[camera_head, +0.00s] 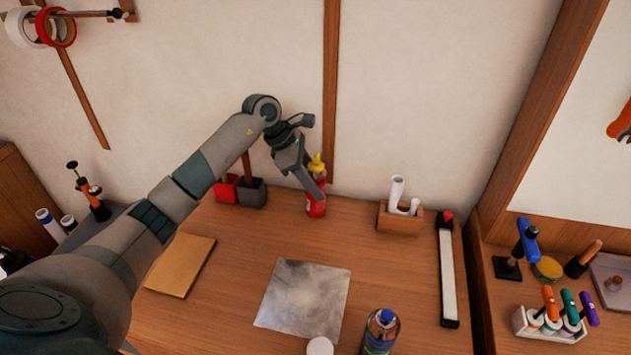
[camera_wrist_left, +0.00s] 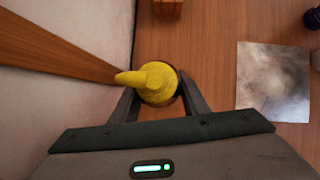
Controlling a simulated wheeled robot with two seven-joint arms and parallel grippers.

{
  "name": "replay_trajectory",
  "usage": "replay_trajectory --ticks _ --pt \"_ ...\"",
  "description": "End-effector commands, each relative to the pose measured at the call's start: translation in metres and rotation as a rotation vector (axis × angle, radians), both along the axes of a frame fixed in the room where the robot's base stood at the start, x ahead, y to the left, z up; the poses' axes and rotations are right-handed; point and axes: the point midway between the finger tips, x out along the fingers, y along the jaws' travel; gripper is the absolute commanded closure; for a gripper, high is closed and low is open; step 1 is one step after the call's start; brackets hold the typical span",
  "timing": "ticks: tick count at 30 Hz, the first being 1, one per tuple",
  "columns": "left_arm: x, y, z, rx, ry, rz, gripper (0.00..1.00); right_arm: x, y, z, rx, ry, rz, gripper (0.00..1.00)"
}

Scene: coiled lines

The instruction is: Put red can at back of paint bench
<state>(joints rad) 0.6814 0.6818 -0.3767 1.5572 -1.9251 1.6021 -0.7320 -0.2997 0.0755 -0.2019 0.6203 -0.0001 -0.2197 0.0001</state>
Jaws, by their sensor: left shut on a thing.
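The red can (camera_head: 317,200) has a yellow nozzle top and stands upright at the back of the wooden paint bench (camera_head: 390,265), close to the wall. My left gripper (camera_head: 317,188) reaches down to it from the left and is shut around it. In the left wrist view the yellow top (camera_wrist_left: 155,82) sits between the two fingers, and the red body is hidden below it. I cannot tell for sure whether the can's base touches the bench. My right gripper is not in view.
A red and grey holder (camera_head: 240,190) stands left of the can. A wooden block with white rolls (camera_head: 400,217) stands to its right. A long white-and-black tool (camera_head: 447,270) lies at the right edge.

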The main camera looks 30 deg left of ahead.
Motion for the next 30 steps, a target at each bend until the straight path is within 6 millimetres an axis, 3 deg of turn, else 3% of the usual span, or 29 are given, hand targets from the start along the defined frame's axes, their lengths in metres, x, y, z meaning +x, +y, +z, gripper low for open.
replay_trajectory --ticks 4,5,7,22,30 --pt "0.0 0.0 -0.002 0.001 -0.001 0.0 0.9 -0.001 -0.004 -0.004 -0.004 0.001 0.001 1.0" --pt "0.0 0.0 -0.003 0.001 0.0 0.0 0.56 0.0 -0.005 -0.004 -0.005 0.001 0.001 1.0" --pt "0.0 0.0 -0.002 0.001 0.0 0.0 0.4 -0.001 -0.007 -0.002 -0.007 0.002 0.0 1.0" --pt "0.0 0.002 0.003 0.002 -0.001 0.001 0.4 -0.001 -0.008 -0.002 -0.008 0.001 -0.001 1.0" --pt "-0.007 0.019 0.033 0.003 -0.004 0.001 0.4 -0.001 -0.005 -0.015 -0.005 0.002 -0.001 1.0"
